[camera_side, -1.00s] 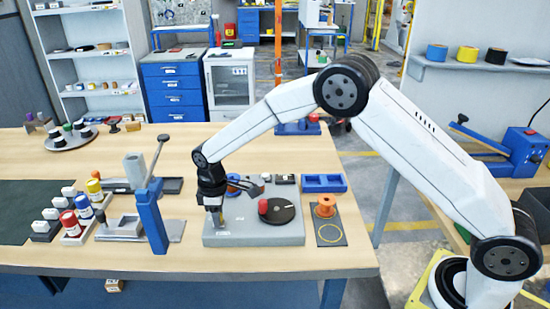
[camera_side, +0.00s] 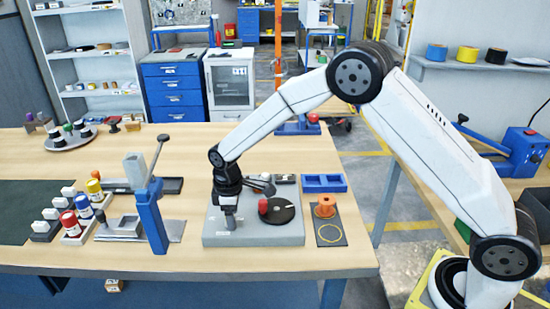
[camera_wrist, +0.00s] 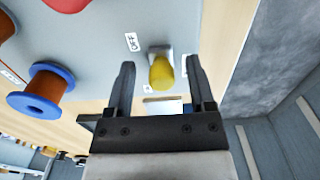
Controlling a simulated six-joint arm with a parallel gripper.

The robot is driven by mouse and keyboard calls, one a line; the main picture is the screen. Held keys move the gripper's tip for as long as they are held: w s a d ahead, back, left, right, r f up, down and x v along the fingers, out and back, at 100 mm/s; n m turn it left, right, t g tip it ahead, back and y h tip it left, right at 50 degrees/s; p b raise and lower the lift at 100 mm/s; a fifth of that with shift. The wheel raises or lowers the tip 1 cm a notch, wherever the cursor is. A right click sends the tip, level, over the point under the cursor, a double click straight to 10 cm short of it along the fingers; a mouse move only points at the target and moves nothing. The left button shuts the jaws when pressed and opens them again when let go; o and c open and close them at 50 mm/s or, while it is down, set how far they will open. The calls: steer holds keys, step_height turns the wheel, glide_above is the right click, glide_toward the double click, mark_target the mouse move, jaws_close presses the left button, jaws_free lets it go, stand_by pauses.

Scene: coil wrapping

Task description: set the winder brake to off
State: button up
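The winder (camera_side: 270,236) is a grey base plate on the bench, with a black disc (camera_side: 285,214) and a red knob (camera_side: 263,206) on its right half. A short yellow-handled lever (camera_wrist: 161,73) stands on the plate in the wrist view, and I take it for the brake. Small white labels lie on either side of it, one of them a printed label (camera_wrist: 132,42); I cannot read them surely. My gripper (camera_wrist: 159,68) is open, its two fingers either side of the yellow handle with gaps showing. In the side view my gripper (camera_side: 231,226) is low over the plate's left part and hides the lever.
A blue-flanged spool with copper-coloured winding (camera_wrist: 42,90) is left of the fingers in the wrist view. An orange spool (camera_side: 325,206) stands on a dark mat to the right. A blue lever press (camera_side: 151,215) stands left of the winder. A blue tray (camera_side: 324,183) lies behind.

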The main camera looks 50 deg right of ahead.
mark_target(238, 226)
steer(key=shift+r, duration=0.1)
steer(key=shift+r, duration=3.85)
steer(key=s+d+m+t, duration=0.1)
steer(key=s+d+m, duration=0.3)
steer(key=s, duration=0.7)
steer(key=s+d+m+t, duration=0.1)
steer(key=s+d+m, duration=0.4)
steer(key=s, duration=0.6)
steer(key=shift+s+d+f+t, duration=0.15)
steer(key=shift+d+f+t, duration=0.15)
steer(key=shift+d, duration=0.4)
